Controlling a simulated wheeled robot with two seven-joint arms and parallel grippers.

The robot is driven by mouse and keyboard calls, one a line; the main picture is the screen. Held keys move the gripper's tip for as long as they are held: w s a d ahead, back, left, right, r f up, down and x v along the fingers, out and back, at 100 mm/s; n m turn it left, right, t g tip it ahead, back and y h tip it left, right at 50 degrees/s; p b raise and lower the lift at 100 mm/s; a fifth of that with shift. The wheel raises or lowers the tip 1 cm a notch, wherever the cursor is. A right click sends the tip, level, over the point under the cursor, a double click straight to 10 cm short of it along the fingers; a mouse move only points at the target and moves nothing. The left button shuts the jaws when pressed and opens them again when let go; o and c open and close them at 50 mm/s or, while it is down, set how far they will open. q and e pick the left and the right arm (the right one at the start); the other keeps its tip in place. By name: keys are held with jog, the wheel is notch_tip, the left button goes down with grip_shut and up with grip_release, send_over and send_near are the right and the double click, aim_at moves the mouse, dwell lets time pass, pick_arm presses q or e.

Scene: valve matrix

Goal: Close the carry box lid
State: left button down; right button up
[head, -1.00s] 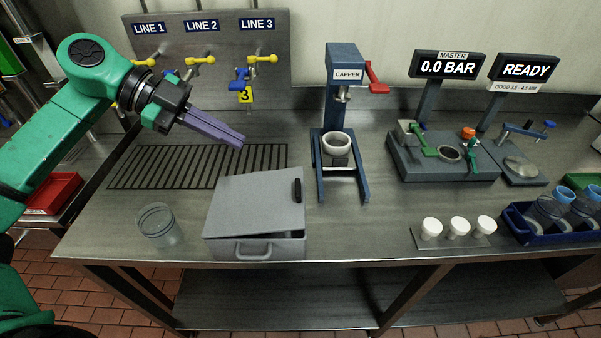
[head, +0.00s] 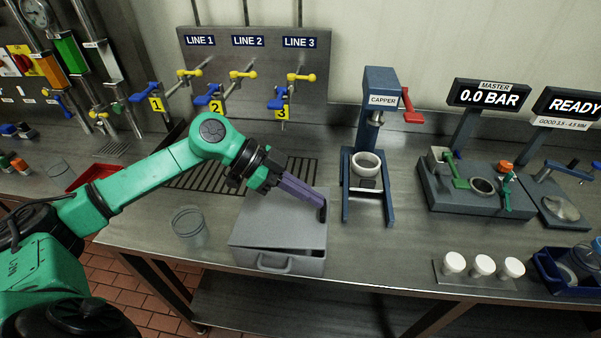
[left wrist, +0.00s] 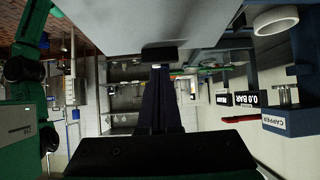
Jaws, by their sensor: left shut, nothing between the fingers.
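The grey carry box (head: 308,262) stands near the bench's front edge, its looped handle (head: 274,264) facing front. Its flat grey lid (head: 268,218) lies over the top, slightly tilted, with a thin dark gap along the front edge. A dark grip (head: 322,211) sits at the lid's right side. My left gripper (head: 318,202) is shut and empty, its purple fingers reaching over the lid with tips close beside the grip; contact cannot be told. In the left wrist view the shut fingers (left wrist: 160,72) point at the dark grip (left wrist: 152,54) on the grey lid (left wrist: 150,22). My right gripper is out of view.
A clear jar (head: 188,228) stands just left of the box. The blue capper stand (head: 381,130) rises behind right of it. A drain grate (head: 215,175) lies behind. White caps (head: 483,266) and a blue crate (head: 560,272) are to the right.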

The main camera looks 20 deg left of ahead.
aim_at(321, 211)
pick_arm(q)
jog(key=shift+f, duration=0.25)
jog(key=shift+d, duration=0.1)
jog(key=shift+f, duration=0.1)
jog(key=f+p, duration=0.1)
jog(key=d+f, duration=0.1)
jog(key=shift+w+d+f+p, duration=0.1)
jog(key=shift+w+f+p, duration=0.05)
jog(key=shift+f+p, duration=0.25)
jog(key=shift+f, duration=0.15)
